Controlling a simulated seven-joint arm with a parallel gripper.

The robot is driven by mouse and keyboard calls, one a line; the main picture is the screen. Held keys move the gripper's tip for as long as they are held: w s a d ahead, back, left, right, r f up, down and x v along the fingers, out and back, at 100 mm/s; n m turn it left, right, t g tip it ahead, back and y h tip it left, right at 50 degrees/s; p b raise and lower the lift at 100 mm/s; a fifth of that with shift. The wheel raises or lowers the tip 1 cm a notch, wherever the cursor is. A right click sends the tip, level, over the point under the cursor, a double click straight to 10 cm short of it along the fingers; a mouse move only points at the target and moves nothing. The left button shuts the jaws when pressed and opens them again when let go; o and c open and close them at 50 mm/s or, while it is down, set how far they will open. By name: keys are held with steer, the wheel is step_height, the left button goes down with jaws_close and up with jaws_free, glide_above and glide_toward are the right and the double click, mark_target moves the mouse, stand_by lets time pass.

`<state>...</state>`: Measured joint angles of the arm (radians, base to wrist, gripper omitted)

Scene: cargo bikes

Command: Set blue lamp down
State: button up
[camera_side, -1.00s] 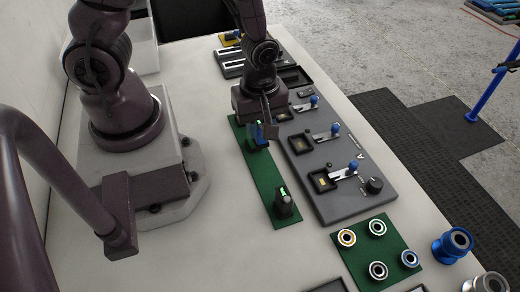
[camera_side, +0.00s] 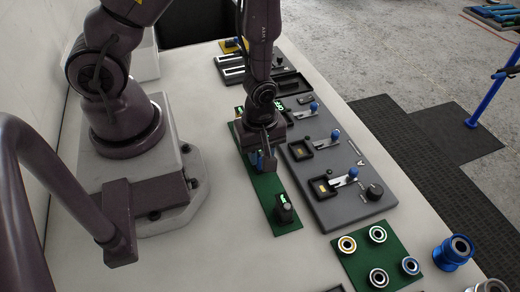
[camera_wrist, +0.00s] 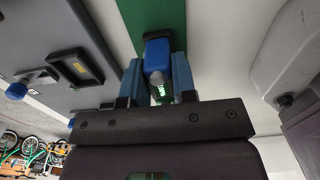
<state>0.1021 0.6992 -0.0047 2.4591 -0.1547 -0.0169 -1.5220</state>
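The blue lamp (camera_wrist: 158,54) has a grey knob and a green lit display, and it sits between my gripper's (camera_wrist: 158,77) two blue fingers in the wrist view. The fingers close on its sides. In the side view my gripper (camera_side: 265,161) points down over the middle of the green mat (camera_side: 266,188), and the lamp is mostly hidden by the fingers. I cannot tell whether the lamp touches the mat. A dark lamp with a green light (camera_side: 285,209) stands at the mat's near end.
A grey panel (camera_side: 330,205) with square pockets, blue-knobbed levers and a black knob lies right of the mat. Nearer is a green mat (camera_side: 392,252) with several ringed parts. A blue spool (camera_side: 453,249) stands at the table's right edge.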

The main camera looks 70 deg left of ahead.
steer(key=o, duration=0.4)
steer(key=s+r+m+t, duration=0.1)
steer(key=r+m+t, duration=0.1)
steer(key=r+m, duration=0.4)
steer(key=s+a+r+m+t, duration=0.1)
steer(key=r+m, duration=0.5)
steer(key=r, duration=0.9)
steer(key=s+a+r+m+t, duration=0.1)
steer(key=s+r+m+t, duration=0.1)
steer(key=r+m, duration=0.4)
steer(key=shift+a+r+t, duration=0.25)
steer(key=shift+r+t, duration=0.05)
steer(key=shift+r, duration=2.2)
